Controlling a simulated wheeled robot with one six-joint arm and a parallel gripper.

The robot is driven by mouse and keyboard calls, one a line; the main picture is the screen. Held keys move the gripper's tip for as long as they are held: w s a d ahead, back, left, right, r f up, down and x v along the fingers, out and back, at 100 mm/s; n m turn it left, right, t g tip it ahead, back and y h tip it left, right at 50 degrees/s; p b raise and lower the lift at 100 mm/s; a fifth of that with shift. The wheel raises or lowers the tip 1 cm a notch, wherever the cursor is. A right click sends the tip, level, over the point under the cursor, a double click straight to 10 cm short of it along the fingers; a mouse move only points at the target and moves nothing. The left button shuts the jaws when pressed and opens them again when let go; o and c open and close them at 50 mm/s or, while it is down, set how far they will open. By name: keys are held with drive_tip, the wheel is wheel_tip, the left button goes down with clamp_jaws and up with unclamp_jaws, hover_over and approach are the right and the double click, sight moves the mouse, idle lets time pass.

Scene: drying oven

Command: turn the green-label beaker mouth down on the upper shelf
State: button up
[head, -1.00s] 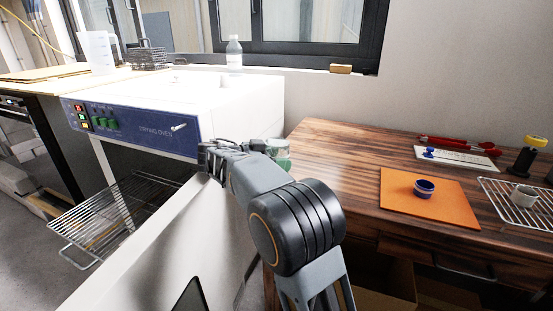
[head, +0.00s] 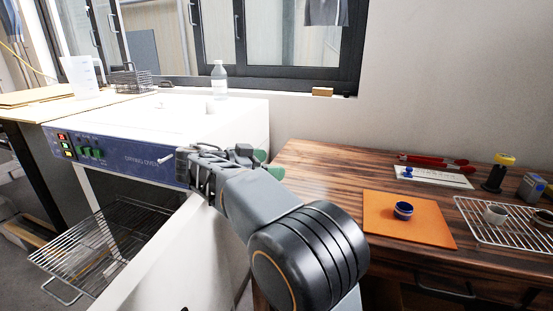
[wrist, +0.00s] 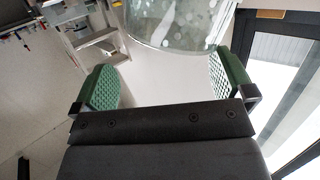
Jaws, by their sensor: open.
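In the wrist view, my gripper (wrist: 166,82) is open, with its two green pads apart and nothing between them. A clear, curved glass-like vessel (wrist: 180,25) with pale spots fills the top of that view, just beyond the pads. No green label shows on it, so I cannot tell if it is the green-label beaker. In the head view, my gripper (head: 268,163) is beside the drying oven's front right corner, above its open white door (head: 150,255). The oven (head: 120,155) has a blue panel. A wire shelf (head: 105,240) sticks out below. The oven's interior is mostly hidden.
A wooden table (head: 320,170) on the right holds an orange mat (head: 425,230) with a blue ring-shaped item (head: 403,210), and a wire rack (head: 505,232). A bottle (head: 219,78) stands behind the oven top. A jug (head: 82,75) stands at the left.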

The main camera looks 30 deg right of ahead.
drive_tip(key=s+a+r+p, duration=0.1)
drive_tip(key=s+r, duration=0.3)
drive_tip(key=s, duration=0.5)
drive_tip(key=shift+a, duration=0.4)
drive_tip(key=shift+p, duration=0.3)
